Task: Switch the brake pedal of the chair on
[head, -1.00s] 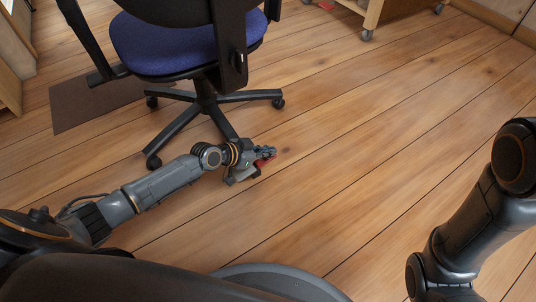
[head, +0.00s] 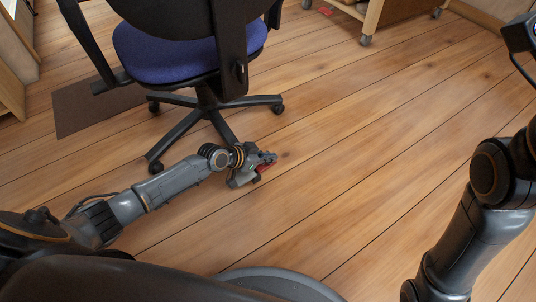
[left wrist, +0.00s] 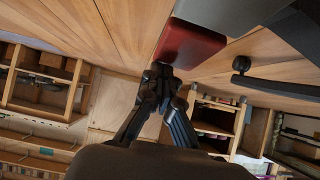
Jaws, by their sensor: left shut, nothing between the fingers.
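The office chair has a blue seat (head: 185,48) and a black star base (head: 207,98) on casters. The red brake pedal (head: 265,167) is at the near end of a chair leg, partly hidden by my left gripper (head: 268,158). In the left wrist view the red pedal (left wrist: 188,45) joins a grey part, just beyond my left fingertips (left wrist: 162,74). The fingers are shut and empty, close to the pedal; I cannot tell whether they touch.
A brown mat (head: 95,108) lies under the chair's left side. A wooden cart (head: 367,18) on casters stands at the back. The plank floor (head: 385,140) to the right of the chair is clear. Shelves (left wrist: 215,125) show in the left wrist view.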

